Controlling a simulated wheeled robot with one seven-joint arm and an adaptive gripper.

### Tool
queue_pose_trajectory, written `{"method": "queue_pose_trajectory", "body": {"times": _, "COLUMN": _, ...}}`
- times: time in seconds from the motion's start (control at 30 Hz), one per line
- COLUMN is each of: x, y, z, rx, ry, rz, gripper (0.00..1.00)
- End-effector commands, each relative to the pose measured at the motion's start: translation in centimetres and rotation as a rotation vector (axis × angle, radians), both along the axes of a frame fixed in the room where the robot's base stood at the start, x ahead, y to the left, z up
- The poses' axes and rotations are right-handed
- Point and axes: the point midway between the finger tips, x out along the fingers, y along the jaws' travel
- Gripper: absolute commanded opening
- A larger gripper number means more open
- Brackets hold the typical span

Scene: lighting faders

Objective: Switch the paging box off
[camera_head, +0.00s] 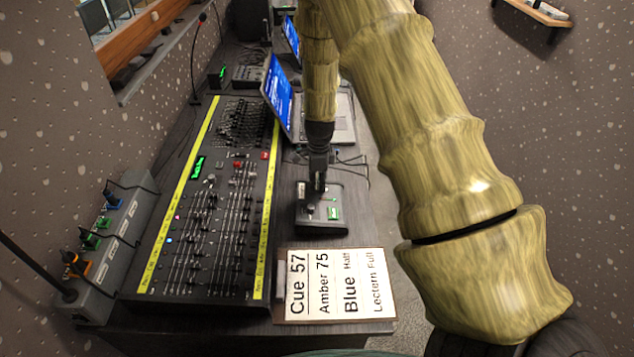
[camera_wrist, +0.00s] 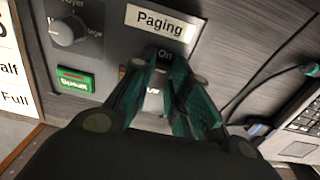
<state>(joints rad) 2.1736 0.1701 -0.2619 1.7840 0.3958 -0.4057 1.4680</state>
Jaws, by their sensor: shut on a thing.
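The paging box (camera_head: 320,226) is a small dark box with a grey top, on the desk right of the fader console. In the wrist view its grey panel (camera_wrist: 116,53) carries a white "Paging" label (camera_wrist: 160,22), with "On" printed below it. My gripper (camera_head: 317,188) is over the box's top, pointing down. In the wrist view its green-padded fingers (camera_wrist: 165,95) are closed around the paging switch below the "On" mark. The fingers hide most of the switch, so its position cannot be told. A round knob (camera_wrist: 67,32) and a lit green display (camera_wrist: 75,82) sit left of it.
The fader console (camera_head: 215,210) lies close on the left. A cue card (camera_head: 336,285) lies in front of the box. An open laptop (camera_head: 335,118) and cables stand behind it. A gooseneck microphone (camera_head: 193,65) rises at the back left.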

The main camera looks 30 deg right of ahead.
Motion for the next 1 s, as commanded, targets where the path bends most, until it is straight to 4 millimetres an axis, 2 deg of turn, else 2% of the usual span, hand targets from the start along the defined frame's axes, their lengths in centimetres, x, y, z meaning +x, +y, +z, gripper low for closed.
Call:
{"method": "queue_pose_trajectory", "body": {"times": 0.6, "x": -0.32, "y": -0.56, "z": 0.00, "rx": 0.155, "ry": -0.095, "rz": -0.003, "gripper": 0.00}}
{"method": "queue_pose_trajectory", "body": {"times": 1.0, "x": -0.33, "y": -0.69, "z": 0.12, "rx": 0.191, "ry": -0.121, "rz": -0.001, "gripper": 0.00}}
